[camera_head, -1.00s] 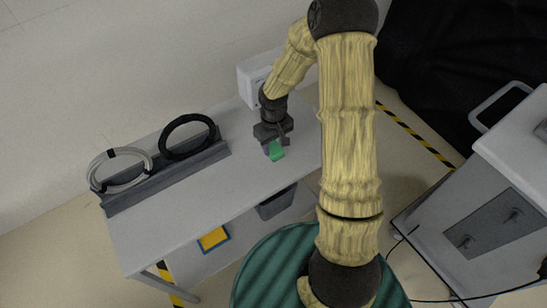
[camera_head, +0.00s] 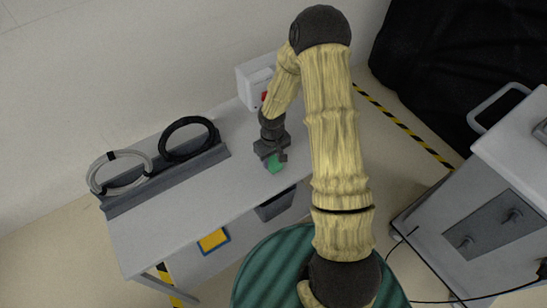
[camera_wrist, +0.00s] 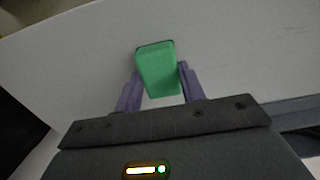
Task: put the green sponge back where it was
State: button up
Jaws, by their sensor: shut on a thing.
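The green sponge (camera_head: 275,165) is between the fingers of my gripper (camera_head: 269,163), over the right part of the grey table (camera_head: 205,190). In the wrist view the green sponge (camera_wrist: 158,68) sticks out past the purple fingertips of my gripper (camera_wrist: 158,82), one finger on each side of it. My gripper is shut on it. The head view does not show clearly whether the sponge touches the table top.
A grey rack (camera_head: 166,178) with a light cable coil (camera_head: 120,171) and a black cable coil (camera_head: 189,139) stands on the table's left. A white box (camera_head: 257,83) stands at the back. A grey bin (camera_head: 275,204) is under the front edge. The table's front middle is clear.

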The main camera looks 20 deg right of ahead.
aim_at(273, 160)
jog(key=o, duration=1)
jog(key=shift+d, duration=0.1)
jog(key=shift+c, duration=0.2)
notch_tip(273, 160, up, 12)
jog(key=shift+b, duration=0.4)
jog(key=shift+w, duration=0.15)
